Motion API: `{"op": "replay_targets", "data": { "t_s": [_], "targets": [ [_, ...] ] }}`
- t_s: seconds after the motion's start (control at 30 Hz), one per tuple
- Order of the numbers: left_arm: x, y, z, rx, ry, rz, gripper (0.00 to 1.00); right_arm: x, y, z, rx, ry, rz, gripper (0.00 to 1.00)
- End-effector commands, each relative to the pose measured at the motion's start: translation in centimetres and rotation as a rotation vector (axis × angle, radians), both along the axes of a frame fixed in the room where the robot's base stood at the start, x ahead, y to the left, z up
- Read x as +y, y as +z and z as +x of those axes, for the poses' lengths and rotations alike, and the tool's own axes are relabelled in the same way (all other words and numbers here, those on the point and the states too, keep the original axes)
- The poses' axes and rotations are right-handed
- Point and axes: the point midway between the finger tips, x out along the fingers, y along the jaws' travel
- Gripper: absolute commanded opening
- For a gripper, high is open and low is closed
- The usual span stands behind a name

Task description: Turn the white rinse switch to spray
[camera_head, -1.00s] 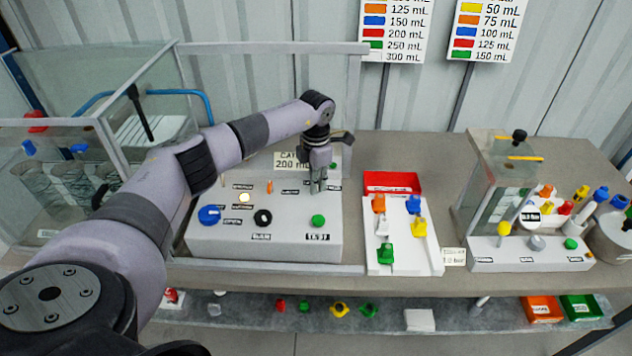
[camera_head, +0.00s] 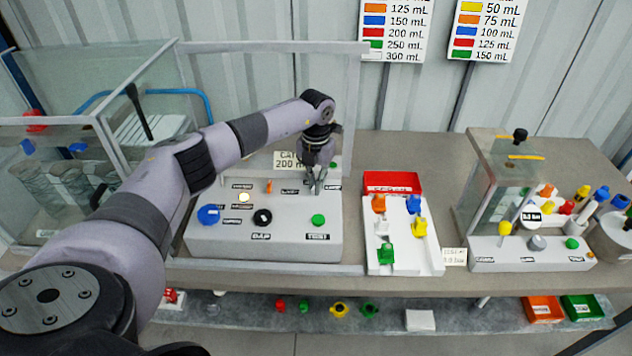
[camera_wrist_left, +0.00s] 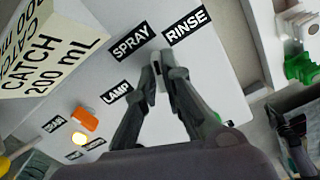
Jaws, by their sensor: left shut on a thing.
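The control panel (camera_head: 265,240) is a light grey sloped box on the bench. My left gripper (camera_head: 316,190) is at its right part, fingers pointing down. In the left wrist view the fingertips (camera_wrist_left: 159,70) are shut on the small white switch (camera_wrist_left: 160,57), which is mostly hidden between them. The switch sits just below the gap between the SPRAY label (camera_wrist_left: 132,42) and the RINSE label (camera_wrist_left: 187,27). Its exact angle is hard to tell. In the head view the gripper hides it. My right gripper is not in view.
The panel also has a blue knob (camera_head: 209,214), black knob (camera_head: 262,217) and green button (camera_head: 318,220). A white parts tray (camera_head: 405,262) stands right.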

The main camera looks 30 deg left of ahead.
Motion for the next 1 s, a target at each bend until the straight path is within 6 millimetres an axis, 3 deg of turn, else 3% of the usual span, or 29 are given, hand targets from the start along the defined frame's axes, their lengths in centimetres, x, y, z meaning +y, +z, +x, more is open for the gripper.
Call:
{"op": "replay_targets", "data": {
  "t_s": [0.5, 1.0],
  "targets": [
    [0.09, 0.21, 0.10, -0.003, 0.337, 0.000, 0.00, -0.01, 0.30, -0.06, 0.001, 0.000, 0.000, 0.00],
    [0.08, 0.20, 0.13, -0.004, 0.399, 0.000, 0.00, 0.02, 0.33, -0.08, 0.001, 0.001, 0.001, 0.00]
  ]
}}
